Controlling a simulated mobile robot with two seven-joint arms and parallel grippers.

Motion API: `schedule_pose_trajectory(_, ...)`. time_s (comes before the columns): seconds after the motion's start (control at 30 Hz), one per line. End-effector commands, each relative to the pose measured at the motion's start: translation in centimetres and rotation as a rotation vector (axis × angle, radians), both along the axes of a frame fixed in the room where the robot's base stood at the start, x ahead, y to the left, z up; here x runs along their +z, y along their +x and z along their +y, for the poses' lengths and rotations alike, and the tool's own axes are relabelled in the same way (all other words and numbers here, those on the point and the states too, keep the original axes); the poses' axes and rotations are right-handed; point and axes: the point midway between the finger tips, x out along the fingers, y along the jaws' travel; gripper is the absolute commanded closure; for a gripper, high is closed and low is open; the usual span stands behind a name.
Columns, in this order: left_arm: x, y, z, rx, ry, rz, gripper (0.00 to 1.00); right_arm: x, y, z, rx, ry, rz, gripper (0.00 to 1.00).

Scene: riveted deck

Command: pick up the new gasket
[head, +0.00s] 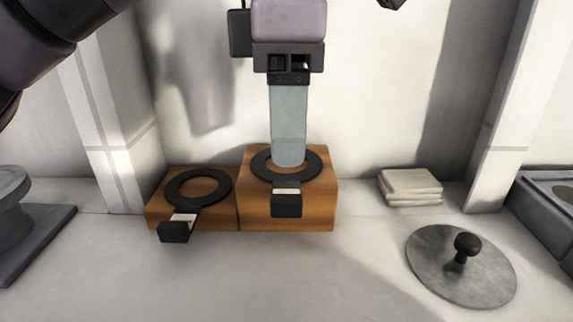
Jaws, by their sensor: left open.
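Two flat black ring gaskets lie on wooden blocks, each with a white-marked tab ending in a dark block at its front. One gasket (172,190) is on the lower left block; the other gasket (313,168) is on the taller right block. I cannot tell from their look which is the new one. My left gripper (288,160) points down over the taller block, its pale grey finger ending in front of the right gasket's ring opening. The finger hides part of that ring's far side. I cannot tell whether it touches. Nothing shows held in it.
The left wooden block (222,217) and right wooden block (322,206) stand side by side by the back wall. To the right are a stack of pale pads (410,187) and a round grey lid (432,262) with a black knob. The front middle of the deck is clear.

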Motion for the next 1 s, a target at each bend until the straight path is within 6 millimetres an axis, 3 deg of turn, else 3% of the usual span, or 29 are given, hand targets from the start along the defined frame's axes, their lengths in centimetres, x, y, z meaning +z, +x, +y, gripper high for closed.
schedule_pose_trajectory(0.5, -6.3, -0.6, 0.2, 0.001, 0.000, 0.004, 0.53, -1.0, -0.3, 0.2, 0.001, 0.007, 0.014, 0.44)
schedule_pose_trajectory(0.8, -6.7, -0.6, 0.2, 0.001, -0.002, 0.002, 0.53, -0.8, -0.2, 0.3, 0.004, 0.006, 0.010, 0.44)
schedule_pose_trajectory(0.87, -6.7, -0.6, 0.2, 0.001, -0.002, 0.002, 0.69, -0.8, -0.2, 0.3, 0.004, 0.006, 0.010, 0.44)
schedule_pose_trajectory(0.93, -6.7, -0.6, 0.2, 0.001, -0.002, 0.002, 0.92, -0.8, -0.1, 0.3, 0.004, 0.006, 0.009, 0.44)
schedule_pose_trajectory(0.97, -6.7, -0.6, 0.2, 0.001, -0.002, 0.002, 1.00, -0.8, -0.1, 0.3, 0.004, 0.006, 0.009, 0.44)
schedule_pose_trajectory(1.0, -6.7, -0.6, 0.2, 0.001, -0.002, 0.002, 1.00, -0.8, -0.1, 0.3, 0.004, 0.006, 0.009, 0.44)
